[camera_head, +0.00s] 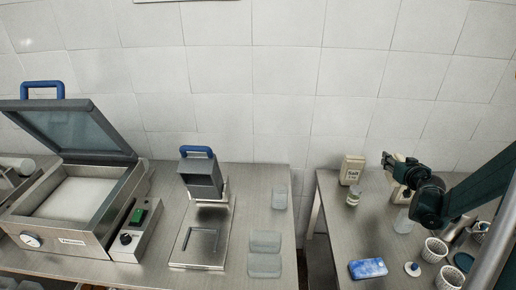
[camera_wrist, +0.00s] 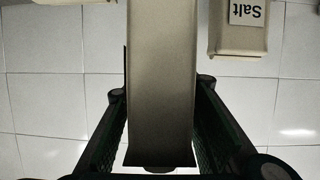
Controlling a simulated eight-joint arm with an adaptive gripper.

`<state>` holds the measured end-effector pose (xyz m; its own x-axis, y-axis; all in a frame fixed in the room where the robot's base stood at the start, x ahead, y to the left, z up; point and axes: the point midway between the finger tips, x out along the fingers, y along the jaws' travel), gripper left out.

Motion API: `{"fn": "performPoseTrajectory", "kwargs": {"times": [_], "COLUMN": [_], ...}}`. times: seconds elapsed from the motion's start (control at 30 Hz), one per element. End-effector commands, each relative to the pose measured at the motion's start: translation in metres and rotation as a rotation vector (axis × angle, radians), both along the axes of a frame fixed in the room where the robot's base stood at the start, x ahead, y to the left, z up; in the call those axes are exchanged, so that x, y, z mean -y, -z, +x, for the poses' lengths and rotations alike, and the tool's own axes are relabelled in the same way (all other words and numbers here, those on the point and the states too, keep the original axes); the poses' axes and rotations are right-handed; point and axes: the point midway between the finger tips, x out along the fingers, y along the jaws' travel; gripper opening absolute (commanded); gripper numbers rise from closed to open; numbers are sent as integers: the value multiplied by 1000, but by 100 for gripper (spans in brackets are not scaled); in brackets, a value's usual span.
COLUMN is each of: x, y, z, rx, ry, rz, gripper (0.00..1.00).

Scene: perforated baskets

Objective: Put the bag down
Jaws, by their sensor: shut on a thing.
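A plain beige bag (camera_wrist: 160,70) fills the middle of the wrist view, between the two dark fingers of my gripper (camera_wrist: 164,88), which is shut on it. In the head view my gripper (camera_head: 394,164) is over the right table, and a beige part of the held bag (camera_head: 399,193) shows just below it, partly hidden by my arm. I cannot tell whether the bag touches the table. A second beige bag labelled "Salt" (camera_head: 352,169) stands upright at the back left of the right table. It also shows upside down in the wrist view (camera_wrist: 238,38).
A small jar (camera_head: 353,196) stands before the salt bag. A blue pack (camera_head: 367,268) lies near the front. White perforated baskets (camera_head: 434,249) stand at right. A clear container (camera_head: 404,222) is below my gripper. A gap separates the left table (camera_head: 225,180), which holds a sealing machine (camera_head: 75,215).

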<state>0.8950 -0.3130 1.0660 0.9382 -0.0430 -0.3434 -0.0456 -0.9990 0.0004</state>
Motion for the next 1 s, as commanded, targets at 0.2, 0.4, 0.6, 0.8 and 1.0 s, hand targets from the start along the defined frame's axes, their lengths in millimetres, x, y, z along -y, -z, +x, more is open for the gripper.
{"fn": "performPoseTrajectory", "kwargs": {"times": [0.2,0.4,0.6,0.8,1.0], "x": [-80,-144,-199,-246,-279], "y": [14,24,34,48,58], "z": [-4,-11,-19,-28,-34], "rx": [1,0,1,1,0], "ry": [-97,-176,-244,-292,-318], "rz": [0,2,1,0,1], "gripper": [4,4,4,4,4]}}
